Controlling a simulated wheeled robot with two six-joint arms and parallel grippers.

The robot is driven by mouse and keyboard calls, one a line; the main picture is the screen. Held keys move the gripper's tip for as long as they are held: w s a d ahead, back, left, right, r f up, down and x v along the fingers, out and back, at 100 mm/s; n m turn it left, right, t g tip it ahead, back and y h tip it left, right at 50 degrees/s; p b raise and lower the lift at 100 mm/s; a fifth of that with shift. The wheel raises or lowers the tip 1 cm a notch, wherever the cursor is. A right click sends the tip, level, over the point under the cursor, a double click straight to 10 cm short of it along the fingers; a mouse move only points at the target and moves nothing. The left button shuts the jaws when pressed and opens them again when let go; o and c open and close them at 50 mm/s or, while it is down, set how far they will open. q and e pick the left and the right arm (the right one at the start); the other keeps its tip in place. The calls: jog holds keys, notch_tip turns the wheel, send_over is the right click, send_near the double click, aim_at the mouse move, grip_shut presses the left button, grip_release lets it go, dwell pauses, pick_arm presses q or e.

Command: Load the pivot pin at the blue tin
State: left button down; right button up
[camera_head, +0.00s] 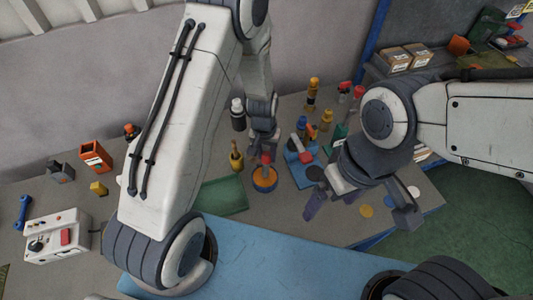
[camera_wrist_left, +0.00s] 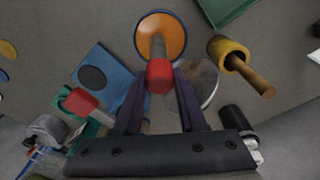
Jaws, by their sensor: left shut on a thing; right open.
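The tin (camera_head: 264,184) stands on the grey table, round, with an orange top and a blue rim. It also shows at the top middle of the left wrist view (camera_wrist_left: 145,22). My left gripper (camera_head: 265,150) points down above the tin and is shut on the pivot pin, a grey shaft with a red head (camera_wrist_left: 159,75). The red head (camera_head: 266,158) shows over the tin in the head view. The shaft's far end overlaps the tin's orange top; I cannot tell if it touches. My right gripper (camera_head: 358,207) is open and empty over the table's right part.
A green tray (camera_head: 222,195) lies nearby at front left. Several bottles and fittings stand behind, right of the tin.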

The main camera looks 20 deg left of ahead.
pick_arm(q)
jog(key=shift+f+b, duration=0.5)
jog(key=shift+f, duration=0.1)
dwell(1.2)
jog(key=shift+r+p, duration=2.85)
jog(key=shift+r, duration=0.75)
jog(key=shift+f, duration=0.1)
